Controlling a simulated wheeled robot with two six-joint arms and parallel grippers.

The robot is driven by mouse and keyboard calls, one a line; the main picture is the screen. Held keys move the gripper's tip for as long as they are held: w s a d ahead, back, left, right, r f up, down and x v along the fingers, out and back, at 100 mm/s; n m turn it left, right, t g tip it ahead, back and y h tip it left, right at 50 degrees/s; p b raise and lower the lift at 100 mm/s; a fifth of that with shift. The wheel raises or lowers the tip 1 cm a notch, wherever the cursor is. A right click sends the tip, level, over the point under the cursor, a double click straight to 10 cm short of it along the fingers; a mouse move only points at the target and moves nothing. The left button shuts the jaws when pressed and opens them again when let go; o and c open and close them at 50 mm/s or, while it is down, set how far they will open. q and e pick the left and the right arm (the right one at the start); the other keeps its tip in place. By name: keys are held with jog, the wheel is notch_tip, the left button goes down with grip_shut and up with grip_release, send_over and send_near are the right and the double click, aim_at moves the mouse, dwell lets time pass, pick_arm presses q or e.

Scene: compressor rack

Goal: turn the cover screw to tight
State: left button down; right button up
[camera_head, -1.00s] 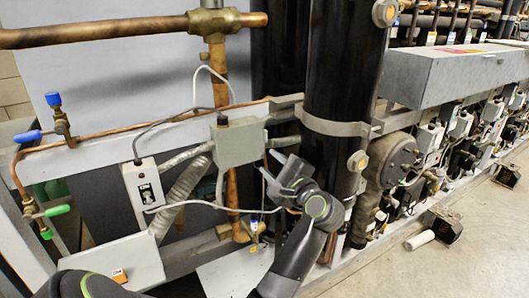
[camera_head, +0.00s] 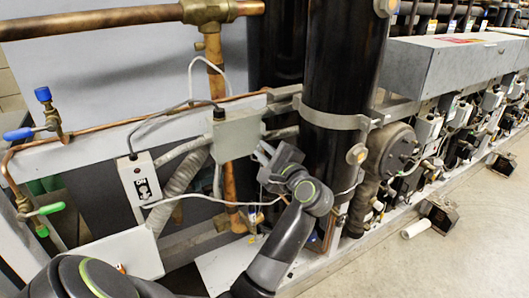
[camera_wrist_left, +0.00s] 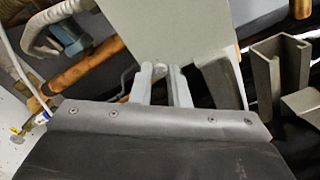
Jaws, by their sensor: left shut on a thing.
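The grey junction box (camera_head: 235,138) is fixed to the rack rail, left of the large black cylinder. My left gripper (camera_head: 263,153) is at its lower right corner. In the left wrist view the flat grey box face (camera_wrist_left: 168,30) is straight ahead. The two light fingers of the left gripper (camera_wrist_left: 161,84) reach its lower edge. The cover screw (camera_wrist_left: 160,69) shows as a small pale knob between the fingertips, and the fingers are shut on it. Its turn angle cannot be told. In the head view the gripper hides the screw. My right gripper is out of view.
The black cylinder (camera_head: 340,75) stands close right of my left gripper. A vertical copper pipe (camera_head: 231,190) and a white cable run below the box. A switch box (camera_head: 140,180) is at left. Open floor (camera_head: 480,230) lies at right.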

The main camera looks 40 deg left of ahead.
pick_arm(q)
jog(key=shift+m, duration=0.5)
jog(key=c, duration=1.4)
grip_release()
